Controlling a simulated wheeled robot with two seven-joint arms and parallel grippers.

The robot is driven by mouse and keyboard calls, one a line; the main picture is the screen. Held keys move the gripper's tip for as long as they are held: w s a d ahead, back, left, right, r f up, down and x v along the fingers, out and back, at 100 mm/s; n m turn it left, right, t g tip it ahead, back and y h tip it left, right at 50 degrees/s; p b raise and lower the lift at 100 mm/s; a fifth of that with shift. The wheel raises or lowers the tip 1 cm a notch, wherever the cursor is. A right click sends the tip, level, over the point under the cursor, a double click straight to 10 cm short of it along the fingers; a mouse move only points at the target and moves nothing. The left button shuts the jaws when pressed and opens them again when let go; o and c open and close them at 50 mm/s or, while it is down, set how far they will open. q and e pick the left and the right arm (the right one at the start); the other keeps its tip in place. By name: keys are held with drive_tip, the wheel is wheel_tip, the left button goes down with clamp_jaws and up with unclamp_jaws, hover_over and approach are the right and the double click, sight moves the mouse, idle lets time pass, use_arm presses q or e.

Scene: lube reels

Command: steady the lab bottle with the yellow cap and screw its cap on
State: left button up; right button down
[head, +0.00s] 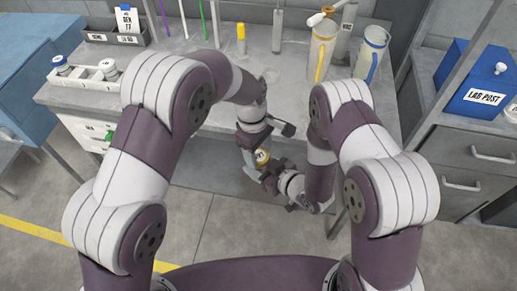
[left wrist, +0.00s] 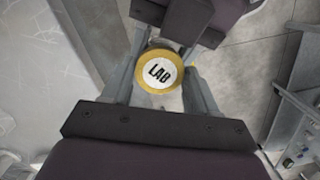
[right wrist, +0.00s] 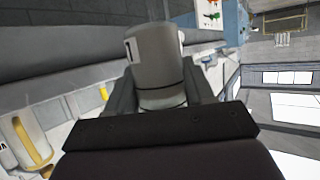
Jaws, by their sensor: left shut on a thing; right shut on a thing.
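In the head view my right gripper (head: 270,176) is just below the cap. The bottle's neck is hidden, so I cannot tell how the cap sits on it.
The grey bench (head: 200,62) is behind the grippers. A blue LAB POST box (head: 482,80) stands at the right.

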use_arm(q)
drive_tip(key=shift+f, duration=0.4)
drive_tip(key=m, duration=0.5)
drive_tip(key=m+y, duration=0.1)
drive_tip(key=m, duration=0.4)
drive_tip(key=shift+d+g, duration=0.1)
drive_tip(key=shift+g, duration=0.2)
drive_tip(key=o, duration=1)
wheel_tip(320, 180, up, 4)
drive_tip(key=shift+r, duration=0.15)
